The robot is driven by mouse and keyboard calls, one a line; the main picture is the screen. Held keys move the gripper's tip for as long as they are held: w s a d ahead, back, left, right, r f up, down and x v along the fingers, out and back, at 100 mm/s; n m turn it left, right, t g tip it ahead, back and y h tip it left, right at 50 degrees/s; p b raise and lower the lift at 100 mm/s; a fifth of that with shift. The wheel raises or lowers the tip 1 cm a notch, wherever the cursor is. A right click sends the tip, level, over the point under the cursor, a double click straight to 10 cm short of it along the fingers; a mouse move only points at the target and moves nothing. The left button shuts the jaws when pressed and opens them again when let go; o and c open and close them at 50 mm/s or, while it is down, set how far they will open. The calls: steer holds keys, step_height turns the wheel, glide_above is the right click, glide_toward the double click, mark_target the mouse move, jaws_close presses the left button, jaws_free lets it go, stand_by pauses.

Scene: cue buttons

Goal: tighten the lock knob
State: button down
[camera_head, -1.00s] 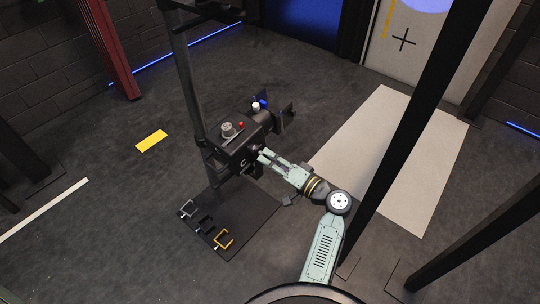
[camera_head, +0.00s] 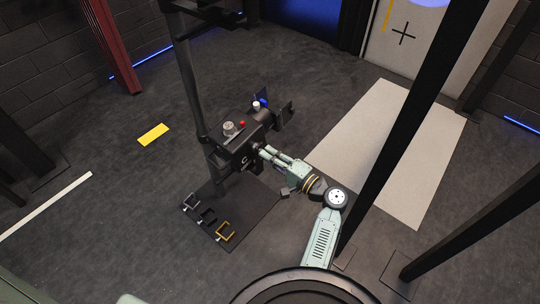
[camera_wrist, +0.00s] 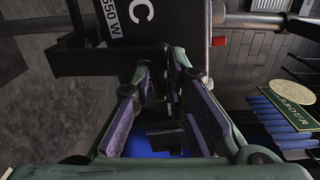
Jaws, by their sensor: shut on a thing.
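The black lamp head (camera_head: 235,155) is mounted on a dark upright stand. Its near side faces my arm. My gripper (camera_head: 263,151) reaches it from the lower right, with its fingertips against that side. In the wrist view my gripper (camera_wrist: 163,85) has its purple-padded fingers around a small dark part below the lamp housing (camera_wrist: 130,22). The fingers are shut on this part, which I take to be the lock knob. The knob is mostly hidden by the fingers, and its turn cannot be read.
A grey knob (camera_head: 229,128) and a red button (camera_head: 242,125) sit on top of the lamp. A dark mat (camera_head: 240,240) below holds several clamps, one a yellow clamp (camera_head: 226,232). A black post (camera_head: 400,140) stands right of my arm. Open floor lies left.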

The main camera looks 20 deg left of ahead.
steer(key=shift+w, duration=0.1)
steer(key=c, duration=1.7)
jaws_free()
steer(key=v, duration=1.2)
steer(key=shift+d, duration=0.1)
